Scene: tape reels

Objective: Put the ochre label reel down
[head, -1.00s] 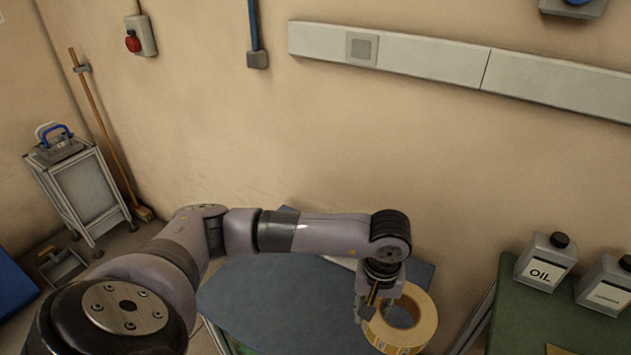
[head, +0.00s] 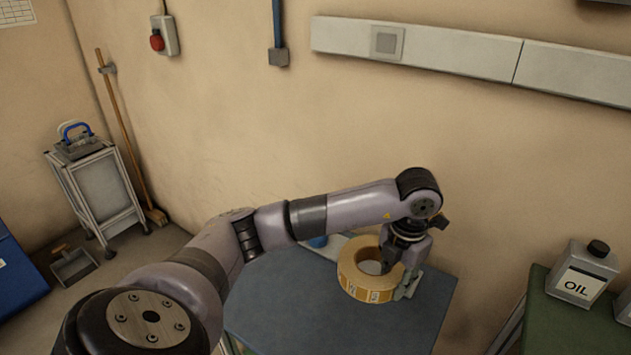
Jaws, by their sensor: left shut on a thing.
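The ochre label reel (head: 359,287) is a thick ring with printed labels on its outer side. It shows in the head view over the right part of a blue-grey table top (head: 300,312). My left gripper (head: 397,280) is shut on the reel's right side, with one finger inside the ring and one outside. The reel looks nearly flat. I cannot tell whether its underside touches the table. My right gripper is not in view.
A small blue thing (head: 318,241) and a pale flat thing lie at the table's back edge. A green surface (head: 560,325) with an oil can (head: 583,277) stands at the right. The table's front middle is clear. The wall is close behind.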

